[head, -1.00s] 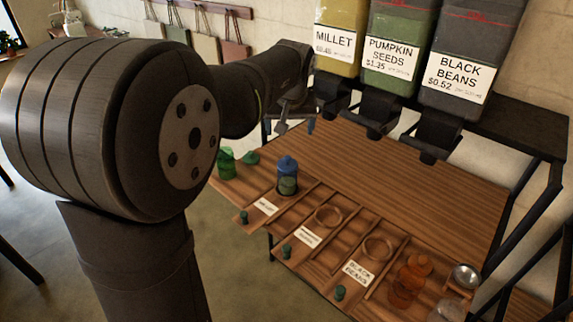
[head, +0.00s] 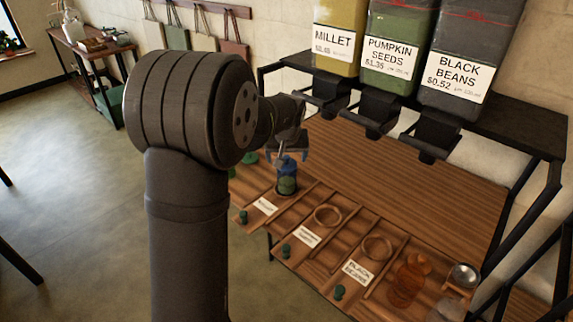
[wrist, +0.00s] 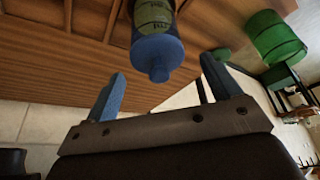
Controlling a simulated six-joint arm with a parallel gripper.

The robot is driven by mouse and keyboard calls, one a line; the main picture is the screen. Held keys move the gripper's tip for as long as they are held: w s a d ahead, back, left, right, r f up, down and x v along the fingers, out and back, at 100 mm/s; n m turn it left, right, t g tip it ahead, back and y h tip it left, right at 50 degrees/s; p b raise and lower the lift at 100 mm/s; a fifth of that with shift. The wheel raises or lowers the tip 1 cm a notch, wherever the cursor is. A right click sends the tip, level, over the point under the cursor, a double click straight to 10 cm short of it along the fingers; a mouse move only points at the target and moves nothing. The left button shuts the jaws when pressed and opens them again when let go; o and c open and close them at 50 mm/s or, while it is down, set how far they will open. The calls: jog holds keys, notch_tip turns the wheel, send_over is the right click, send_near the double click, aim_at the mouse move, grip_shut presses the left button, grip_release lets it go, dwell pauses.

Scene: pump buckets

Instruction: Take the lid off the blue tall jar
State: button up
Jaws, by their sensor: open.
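The blue tall jar (head: 287,186) stands upright on the wooden counter, with a green label and its blue lid (head: 285,167) on. In the wrist view, the blue lid (wrist: 156,52) with its round knob (wrist: 160,75) faces my gripper, and the labelled jar body (wrist: 152,14) runs out of the top of the picture. My gripper (head: 288,156) is just above the lid in the head view. In the wrist view, my gripper (wrist: 162,75) is open, with its blue fingers on either side of the knob and a gap to each. Nothing is held.
A wooden tray with dividers, rings (head: 328,215) and name cards lies to the right. An orange jar (head: 408,282) stands farther right. Dispensers (head: 375,108) hang above the counter.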

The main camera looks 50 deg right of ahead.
jog(key=shift+w+d+f, duration=0.15)
jog(key=shift+f, duration=0.35)
jog(key=c, duration=1.1)
jog(key=shift+o, duration=0.2)
jog(key=shift+r, duration=0.1)
